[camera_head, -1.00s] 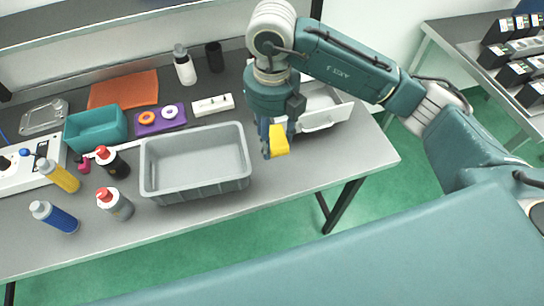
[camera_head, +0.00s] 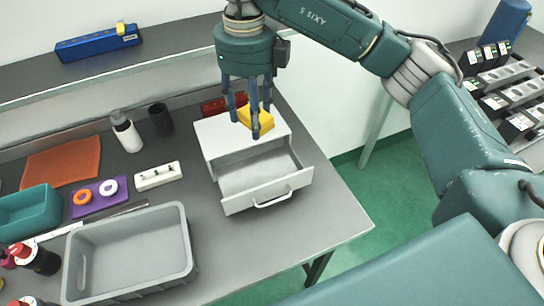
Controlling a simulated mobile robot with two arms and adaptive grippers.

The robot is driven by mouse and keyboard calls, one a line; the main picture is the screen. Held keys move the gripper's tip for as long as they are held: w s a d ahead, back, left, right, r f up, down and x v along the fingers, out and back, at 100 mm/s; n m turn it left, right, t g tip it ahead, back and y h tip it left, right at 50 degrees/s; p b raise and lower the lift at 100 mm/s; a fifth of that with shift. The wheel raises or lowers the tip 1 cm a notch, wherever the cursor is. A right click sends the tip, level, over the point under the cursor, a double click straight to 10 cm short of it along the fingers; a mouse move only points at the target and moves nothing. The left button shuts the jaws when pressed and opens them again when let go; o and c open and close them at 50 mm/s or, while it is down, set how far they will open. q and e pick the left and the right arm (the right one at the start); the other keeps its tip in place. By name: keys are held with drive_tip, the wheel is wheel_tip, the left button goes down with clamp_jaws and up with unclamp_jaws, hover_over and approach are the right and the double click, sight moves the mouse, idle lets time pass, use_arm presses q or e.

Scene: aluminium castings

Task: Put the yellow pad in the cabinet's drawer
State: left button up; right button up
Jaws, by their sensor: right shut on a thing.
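The yellow pad (camera_head: 264,120) is held between the fingers of my right gripper (camera_head: 253,128). It is above the top of the white cabinet (camera_head: 212,138), behind the open drawer; the exact height over the cabinet is hard to tell. The cabinet's drawer (camera_head: 262,172) is pulled out toward the table's front and looks empty. Its front panel has a handle (camera_head: 272,199). My left gripper does not show.
A grey bin (camera_head: 189,238) stands left of the cabinet. A white power strip (camera_head: 159,175), a white bottle (camera_head: 126,132) and a black cup (camera_head: 160,119) stand nearby. A red thing (camera_head: 212,106) lies behind the cabinet. The table right of the drawer is clear.

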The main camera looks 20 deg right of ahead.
sight(250, 128)
drive_tip(key=shift+w+d+r, duration=0.15)
drive_tip(key=shift+w+d, duration=0.05)
drive_tip(key=shift+w, duration=0.05)
drive_tip(key=shift+s+a+f+n, duration=0.1)
drive_tip(key=shift+a+f+n, duration=0.05)
drive_tip(key=shift+f+n, duration=0.15)
drive_tip(key=f, duration=0.3)
drive_tip(key=shift+s+a+f, duration=0.25)
drive_tip(key=shift+s+a, duration=0.05)
drive_tip(key=shift+a, duration=0.05)
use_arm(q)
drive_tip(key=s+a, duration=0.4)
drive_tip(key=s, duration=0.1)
use_arm(e)
drive_tip(key=f+p, duration=0.1)
drive_tip(key=f, duration=0.4)
drive_tip(key=f+p, duration=0.2)
drive_tip(key=f, duration=0.4)
drive_tip(key=shift+w+d, duration=0.15)
drive_tip(key=shift+d, duration=0.05)
wheel_tip(250, 128, down, 3)
drive_tip(key=shift+f+p, duration=0.2)
drive_tip(key=shift+p, duration=0.3)
drive_tip(key=shift+f, duration=0.55)
drive_tip(key=o, duration=0.9)
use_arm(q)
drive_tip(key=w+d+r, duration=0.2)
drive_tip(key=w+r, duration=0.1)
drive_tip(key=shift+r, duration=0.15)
